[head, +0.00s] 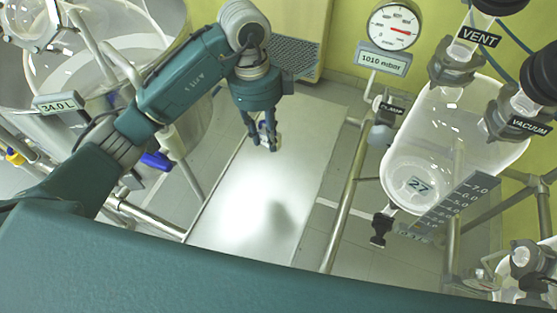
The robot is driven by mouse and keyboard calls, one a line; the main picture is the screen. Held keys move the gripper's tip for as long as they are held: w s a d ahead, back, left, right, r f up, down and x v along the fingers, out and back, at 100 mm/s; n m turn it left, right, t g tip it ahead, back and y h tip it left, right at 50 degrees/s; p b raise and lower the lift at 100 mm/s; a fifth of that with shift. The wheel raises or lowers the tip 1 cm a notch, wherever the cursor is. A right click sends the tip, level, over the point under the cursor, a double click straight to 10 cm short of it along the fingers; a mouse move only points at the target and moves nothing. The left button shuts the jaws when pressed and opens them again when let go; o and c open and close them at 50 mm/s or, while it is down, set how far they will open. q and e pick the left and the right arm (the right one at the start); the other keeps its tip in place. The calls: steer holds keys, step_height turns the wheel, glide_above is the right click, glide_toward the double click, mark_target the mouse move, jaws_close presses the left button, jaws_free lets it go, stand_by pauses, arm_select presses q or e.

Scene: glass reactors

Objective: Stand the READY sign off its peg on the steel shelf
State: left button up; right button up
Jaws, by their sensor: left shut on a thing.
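My left gripper (264,138) points down over the steel shelf (245,205), near its far part. It is shut on a small pale thing (264,130), which I take to be the READY sign; it is mostly hidden by the fingers and its lettering cannot be read. The shelf is a bright, flat, bare plate in the middle of the head view. I cannot tell whether the held thing touches it. I cannot make out the sign's peg. My right gripper is not in view.
A glass vessel (457,140) with VENT and VACUUM labels stands at right. A gauge (393,27) reads above a 1010 mbar plate. Steel frame posts (345,200) flank the shelf. At left is a large glass reactor with a 34.0 L label (59,104).

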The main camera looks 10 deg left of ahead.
arm_select(q)
steer(key=shift+f+n, duration=0.2)
steer(key=shift+n, duration=0.3)
steer(key=shift+w+f, duration=0.1)
steer(key=shift+f, duration=0.2)
steer(key=p, duration=0.3)
glide_above(271, 185)
steer(key=shift+n, duration=0.3)
steer(key=f, duration=1.8)
steer(key=shift+a+f, duration=0.2)
steer(key=shift+a, duration=0.05)
steer(key=shift+w+f, duration=0.1)
steer(key=shift+f, duration=0.45)
steer(key=shift+f, duration=0.2)
steer(key=o, duration=1.1)
steer(key=shift+r, duration=0.1)
